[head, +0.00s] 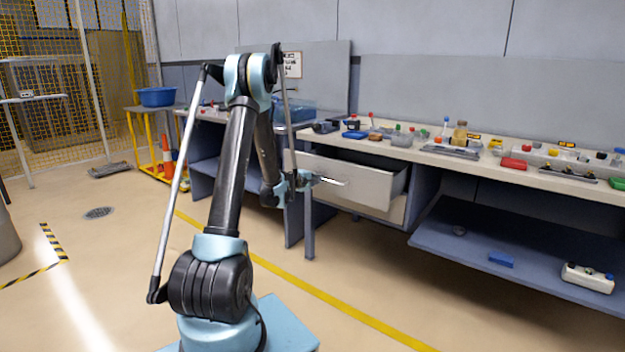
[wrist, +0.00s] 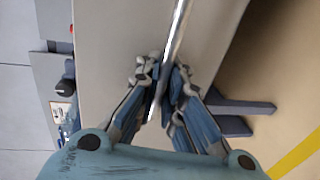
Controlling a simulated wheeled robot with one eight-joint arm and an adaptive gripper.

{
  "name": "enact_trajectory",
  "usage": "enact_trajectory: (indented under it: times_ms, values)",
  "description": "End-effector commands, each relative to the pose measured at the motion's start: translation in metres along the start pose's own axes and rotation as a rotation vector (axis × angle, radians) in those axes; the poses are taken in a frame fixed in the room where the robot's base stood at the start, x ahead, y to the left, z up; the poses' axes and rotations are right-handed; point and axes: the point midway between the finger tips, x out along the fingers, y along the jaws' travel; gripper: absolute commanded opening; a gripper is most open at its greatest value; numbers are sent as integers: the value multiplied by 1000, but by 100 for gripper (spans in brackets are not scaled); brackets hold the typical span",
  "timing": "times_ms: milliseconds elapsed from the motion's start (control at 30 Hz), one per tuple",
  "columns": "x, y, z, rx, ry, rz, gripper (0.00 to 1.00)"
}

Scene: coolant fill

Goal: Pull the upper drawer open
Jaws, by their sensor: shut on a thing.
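The upper drawer (head: 348,181) is a pale front in the workbench. It stands partly out, with a dark gap behind its top edge at the right. A lower drawer front (head: 398,210) shows below it and looks closed. A bright metal bar handle (wrist: 179,30) runs across the drawer front in the wrist view. My gripper (wrist: 160,92) is shut on this handle, with its fingers on either side of the bar. In the head view my gripper (head: 312,181) is at the drawer front, and my arm hides the drawer's left part.
The bench top (head: 440,155) carries small bottles, trays and coloured parts. A blue lower shelf (head: 480,252) lies to the right. A blue bench leg (head: 308,225) stands below my gripper. The floor in front of the drawers is clear.

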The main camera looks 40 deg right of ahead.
Motion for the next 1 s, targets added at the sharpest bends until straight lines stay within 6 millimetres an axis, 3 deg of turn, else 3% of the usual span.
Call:
enact_trajectory:
  times_ms: [467,600,1000]
  values:
    - [3,0,13,3,-19,-1,0]
    - [4,0,14,3,-19,-1,29]
    - [0,1,12,3,-16,0,29]
